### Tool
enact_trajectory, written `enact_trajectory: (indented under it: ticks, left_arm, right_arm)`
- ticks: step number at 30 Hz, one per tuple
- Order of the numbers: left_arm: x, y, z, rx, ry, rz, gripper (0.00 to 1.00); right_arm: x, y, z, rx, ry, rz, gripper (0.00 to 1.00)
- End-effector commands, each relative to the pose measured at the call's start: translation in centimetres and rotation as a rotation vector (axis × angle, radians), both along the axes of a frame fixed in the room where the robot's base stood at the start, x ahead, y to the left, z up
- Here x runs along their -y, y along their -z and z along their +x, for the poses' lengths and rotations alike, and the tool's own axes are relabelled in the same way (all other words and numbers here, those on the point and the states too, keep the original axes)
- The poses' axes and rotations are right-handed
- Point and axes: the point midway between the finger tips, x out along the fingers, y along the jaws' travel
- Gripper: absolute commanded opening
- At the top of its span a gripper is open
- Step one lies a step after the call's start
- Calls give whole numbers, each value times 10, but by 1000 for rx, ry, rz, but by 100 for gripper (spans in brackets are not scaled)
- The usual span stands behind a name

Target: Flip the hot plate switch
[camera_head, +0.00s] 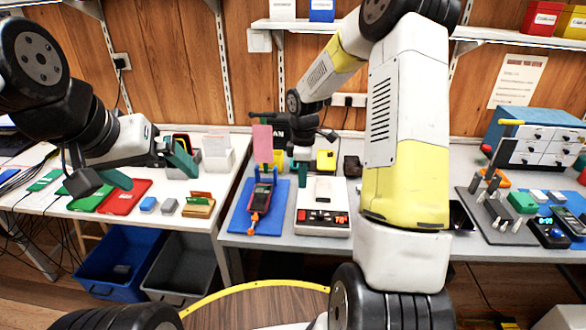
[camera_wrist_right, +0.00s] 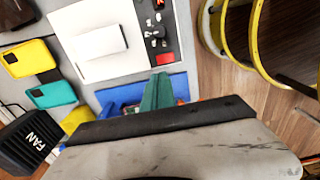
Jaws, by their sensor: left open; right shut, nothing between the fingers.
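The hot plate (camera_head: 324,190) is a white flat unit on the middle table. Its dark front panel (camera_head: 322,217) carries small knobs or switches and a lit red display; which control is the switch I cannot tell. In the right wrist view the hot plate (camera_wrist_right: 85,62) lies beyond my fingers, with its control panel (camera_wrist_right: 157,30) at the upper middle. My right gripper (camera_head: 302,180) is shut and empty, by the hot plate's back left side. Its green fingers also show in the right wrist view (camera_wrist_right: 158,92). My left gripper (camera_head: 150,172) is open and empty above the left table.
A blue mat (camera_head: 240,222) with a phone in a stand lies left of the hot plate. A black fan box (camera_wrist_right: 32,138) and yellow and teal phone cases (camera_wrist_right: 52,94) are near my right gripper. A grey tool mat (camera_head: 477,215) lies at right.

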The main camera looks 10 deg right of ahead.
Motion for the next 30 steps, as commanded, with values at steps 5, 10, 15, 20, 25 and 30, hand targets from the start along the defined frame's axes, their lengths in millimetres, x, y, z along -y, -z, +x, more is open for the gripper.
enact_trajectory:
  ticks: [5, 10, 15, 20, 25, 30]
  left_arm:
    - [0, 0, 0, 0, 0, 0, 100]
    - [0, 0, 0, 0, 0, 0, 100]
    - [0, 0, 0, 0, 0, 0, 100]
    - [0, 0, 0, 0, 0, 0, 100]
    - [0, 0, 0, 0, 0, 0, 100]
    - [0, 0, 0, 0, 0, 0, 100]
  right_arm:
    - [0, 42, -1, -5, -1, -1, 0]
    - [0, 75, -1, -4, 0, 0, 0]
    - [0, 96, -1, -2, -1, 0, 0]
    - [0, 104, 0, 0, 1, 0, 0]
    - [0, 105, 0, 1, 1, 0, 0]
    - [0, 106, 0, 0, 1, 0, 0]
